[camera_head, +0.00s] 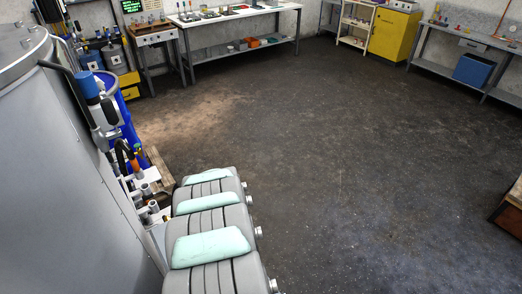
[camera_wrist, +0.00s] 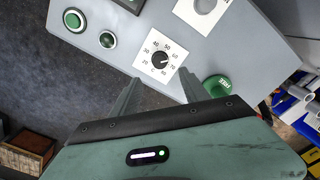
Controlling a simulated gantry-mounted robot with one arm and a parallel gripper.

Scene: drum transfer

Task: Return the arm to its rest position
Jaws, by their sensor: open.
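My gripper (camera_wrist: 159,77) shows in the wrist view, its two fingers apart with nothing seen between them. It faces a grey control panel (camera_wrist: 245,45). A dial (camera_wrist: 158,58) on a white numbered plate lies just beyond the fingertips. A green knob or button (camera_wrist: 216,87) is close to the right finger. I cannot tell whether either finger touches the panel. My gripper is not visible in the head view.
The panel also bears a green button (camera_wrist: 74,20) and a smaller button (camera_wrist: 108,40). In the head view, a large grey tank (camera_head: 70,170) stands left with a blue drum (camera_head: 118,110) behind it. Benches (camera_head: 235,45) line the back wall. The middle floor (camera_head: 350,150) is clear.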

